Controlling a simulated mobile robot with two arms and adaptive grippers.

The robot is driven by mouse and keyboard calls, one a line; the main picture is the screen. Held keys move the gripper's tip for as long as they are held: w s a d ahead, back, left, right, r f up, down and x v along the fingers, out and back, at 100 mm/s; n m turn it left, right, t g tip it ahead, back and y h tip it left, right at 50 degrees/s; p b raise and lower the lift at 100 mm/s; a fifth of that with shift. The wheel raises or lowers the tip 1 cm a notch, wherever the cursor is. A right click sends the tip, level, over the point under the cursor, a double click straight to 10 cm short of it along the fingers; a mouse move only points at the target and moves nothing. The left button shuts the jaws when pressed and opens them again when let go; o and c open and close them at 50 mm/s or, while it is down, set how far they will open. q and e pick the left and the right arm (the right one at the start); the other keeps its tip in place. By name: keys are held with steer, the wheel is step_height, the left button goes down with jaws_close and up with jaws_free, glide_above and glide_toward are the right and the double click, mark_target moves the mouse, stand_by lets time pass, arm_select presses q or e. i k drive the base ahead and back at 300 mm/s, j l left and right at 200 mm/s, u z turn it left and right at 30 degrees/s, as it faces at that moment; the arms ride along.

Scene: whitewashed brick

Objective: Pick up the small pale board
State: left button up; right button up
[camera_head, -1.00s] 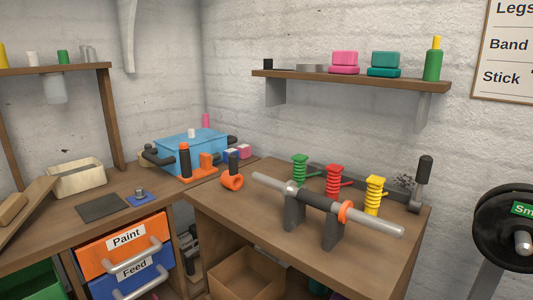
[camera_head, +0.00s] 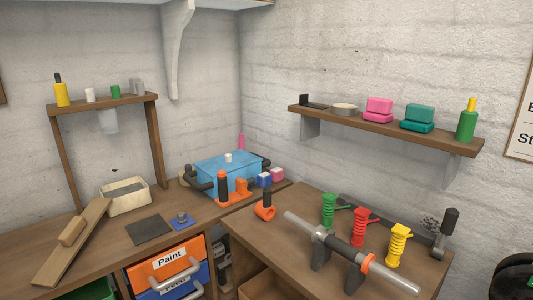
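A pale wooden board (camera_head: 57,262) lies slanted at the left end of the left workbench in the head view. A shorter wooden block (camera_head: 73,231) sits on its upper face like a handle. The board's upper end is close to a cream open box (camera_head: 126,205). I cannot tell for sure whether its whole underside rests on the bench. Neither of my grippers is in view, and nothing is seen touching the board.
A dark flat square (camera_head: 149,230) and a small blue piece with a knob (camera_head: 181,220) lie right of the board. A blue container (camera_head: 222,175) stands in the corner. A wooden frame shelf (camera_head: 157,150) rises behind. The right workbench (camera_head: 290,266) holds a bar on stands.

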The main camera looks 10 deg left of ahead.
mark_target(72, 238)
steer(key=u, duration=1.5)
steer(key=z, duration=0.35)
